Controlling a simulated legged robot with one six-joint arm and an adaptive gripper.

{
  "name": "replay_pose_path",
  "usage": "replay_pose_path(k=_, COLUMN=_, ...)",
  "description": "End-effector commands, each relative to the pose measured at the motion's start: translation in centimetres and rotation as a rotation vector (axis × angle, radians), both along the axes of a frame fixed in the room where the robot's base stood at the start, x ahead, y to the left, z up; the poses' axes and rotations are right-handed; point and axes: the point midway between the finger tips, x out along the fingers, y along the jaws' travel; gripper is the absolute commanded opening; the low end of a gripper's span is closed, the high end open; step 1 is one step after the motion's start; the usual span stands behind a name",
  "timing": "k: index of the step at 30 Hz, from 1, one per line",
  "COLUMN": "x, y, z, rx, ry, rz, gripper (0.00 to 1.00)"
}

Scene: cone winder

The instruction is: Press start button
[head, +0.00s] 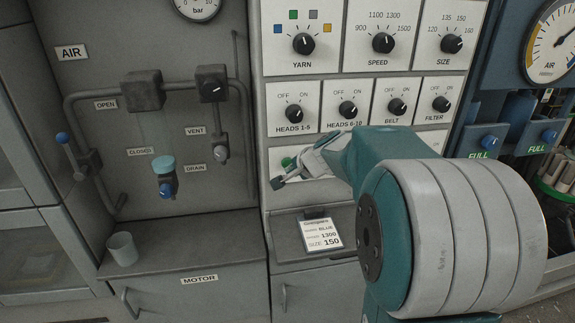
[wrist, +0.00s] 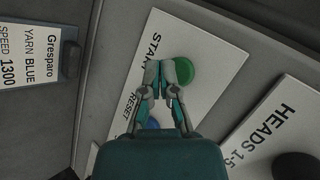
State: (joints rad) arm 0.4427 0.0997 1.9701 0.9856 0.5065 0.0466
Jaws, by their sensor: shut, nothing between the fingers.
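The green start button (wrist: 189,70) sits on a white plate (wrist: 205,104) marked START and RESET in the wrist view. My gripper (wrist: 166,68) is shut and empty, its fingertips over the left edge of the green button in this view. I cannot tell whether they touch it. A blue reset button (wrist: 152,124) is partly hidden behind the fingers.
Knobs for HEADS 1-5 (head: 293,113) and HEADS 6-10 (head: 347,110) are just above the start plate. A job card (head: 320,233) stands on the ledge below. A grey cup (head: 122,249) stands on the left ledge, below the air pipes (head: 95,97).

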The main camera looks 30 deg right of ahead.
Motion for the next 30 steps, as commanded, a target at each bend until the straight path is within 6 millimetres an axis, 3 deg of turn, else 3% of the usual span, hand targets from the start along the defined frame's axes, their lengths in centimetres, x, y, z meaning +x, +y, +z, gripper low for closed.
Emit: replay_pose_path(k=30, x=0.91, y=-0.32, z=0.13, rx=0.000, ry=0.000, rz=0.000, gripper=0.00)
